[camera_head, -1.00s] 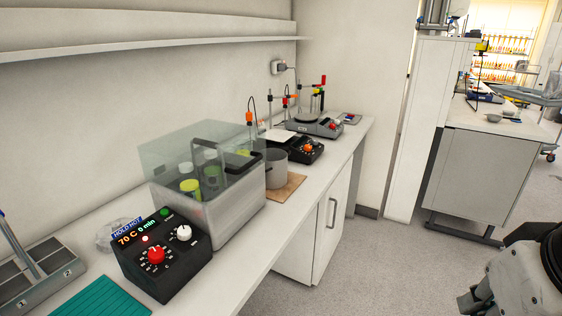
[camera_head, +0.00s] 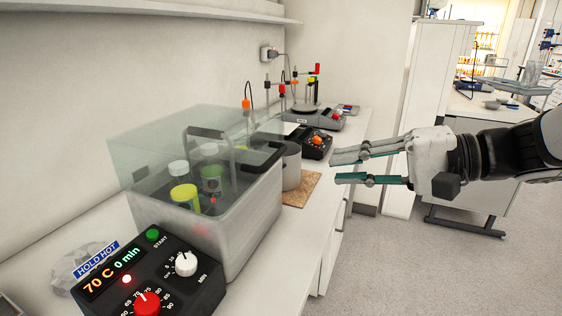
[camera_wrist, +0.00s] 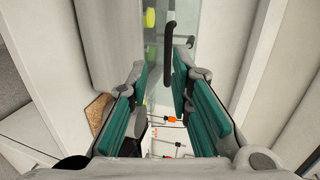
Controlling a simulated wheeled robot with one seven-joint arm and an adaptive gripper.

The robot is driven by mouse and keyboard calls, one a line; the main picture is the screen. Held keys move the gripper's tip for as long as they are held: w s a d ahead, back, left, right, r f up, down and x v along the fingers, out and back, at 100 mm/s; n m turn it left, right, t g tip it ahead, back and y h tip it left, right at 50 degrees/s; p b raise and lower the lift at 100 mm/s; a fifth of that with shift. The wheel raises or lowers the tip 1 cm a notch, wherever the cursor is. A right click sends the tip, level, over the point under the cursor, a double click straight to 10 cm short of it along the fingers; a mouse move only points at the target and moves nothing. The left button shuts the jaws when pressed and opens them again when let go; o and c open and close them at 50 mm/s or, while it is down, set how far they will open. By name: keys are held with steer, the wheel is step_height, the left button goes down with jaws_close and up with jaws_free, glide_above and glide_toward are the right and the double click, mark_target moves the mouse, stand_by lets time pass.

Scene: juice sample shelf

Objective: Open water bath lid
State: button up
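The water bath (camera_head: 245,232) stands on the bench with its clear lid (camera_head: 165,140) down. Several containers with yellow, green and white caps show through the lid. A black handle (camera_head: 262,160) is on the lid's right side; it also shows in the wrist view (camera_wrist: 168,50), beyond the fingertips. My gripper (camera_head: 335,166) is to the right of the bath, apart from it, with its fingers pointing left. The fingers are spread with a gap and nothing between them; the wrist view shows the same open fingers (camera_wrist: 160,72).
The control box (camera_head: 150,275) in front of the bath reads 70 C, 0 min and HOLD HOT. A grey pot (camera_head: 291,166) on a brown board (camera_head: 301,190) stands behind the bath. Stirrer devices (camera_head: 309,140) are farther back. The floor (camera_head: 385,265) right of the bench is clear.

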mark_target(275, 160)
steer(key=shift+t+y, duration=0.3)
steer(key=shift+t, duration=0.1)
steer(key=x, duration=0.4)
steer(key=w+x, duration=0.1)
steer(key=x, duration=0.4)
steer(key=w+x, duration=0.1)
steer(key=x, duration=0.4)
steer(key=shift+d+r, duration=0.1)
steer(key=shift+r, duration=0.15)
steer(key=shift+c, duration=0.2)
jaws_close()
